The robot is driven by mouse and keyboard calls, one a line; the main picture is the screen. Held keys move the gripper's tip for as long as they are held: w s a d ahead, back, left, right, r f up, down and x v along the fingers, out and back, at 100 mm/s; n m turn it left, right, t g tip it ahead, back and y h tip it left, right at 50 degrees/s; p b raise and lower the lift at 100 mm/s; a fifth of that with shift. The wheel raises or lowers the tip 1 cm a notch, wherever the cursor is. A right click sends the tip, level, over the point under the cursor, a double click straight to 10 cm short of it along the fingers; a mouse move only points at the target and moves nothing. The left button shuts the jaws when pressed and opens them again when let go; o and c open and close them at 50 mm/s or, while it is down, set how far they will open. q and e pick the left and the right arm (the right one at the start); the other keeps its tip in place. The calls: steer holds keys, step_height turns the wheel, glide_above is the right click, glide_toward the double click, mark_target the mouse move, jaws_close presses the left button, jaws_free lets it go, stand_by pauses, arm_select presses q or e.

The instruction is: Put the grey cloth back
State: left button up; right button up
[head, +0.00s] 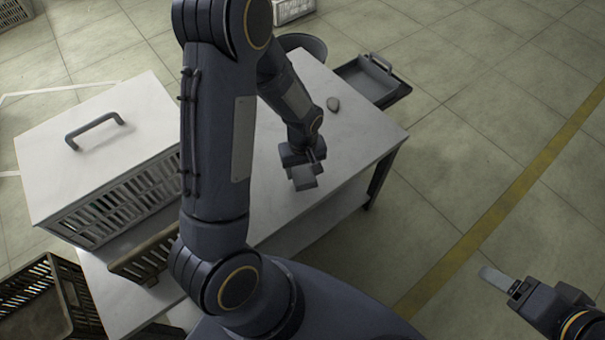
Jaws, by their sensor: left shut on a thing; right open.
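My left gripper (306,166) hangs over the right part of the white table, in the middle of the view. It is shut on a small grey, flat-sided thing (304,179), which looks like the folded grey cloth; its edges blend with the fingers. I cannot tell whether it touches the table. My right gripper (502,281) is open and empty at the lower right, over the floor and away from the table. Its fingers overlap in this view.
A dark crate (35,302) sits lower left.

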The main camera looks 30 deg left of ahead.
mark_target(302, 175)
arm_select(q)
steer(key=shift+w+a+f, duration=0.15)
steer(key=shift+w+f, duration=0.05)
steer(key=shift+f, duration=0.2)
steer(key=shift+w+f+b, duration=0.1)
steer(key=shift+f+b, duration=0.3)
steer(key=shift+f, duration=1.2)
steer(key=shift+f, duration=0.2)
steer(key=o, duration=0.9)
steer(key=shift+o, duration=0.2)
steer(key=shift+r, duration=0.1)
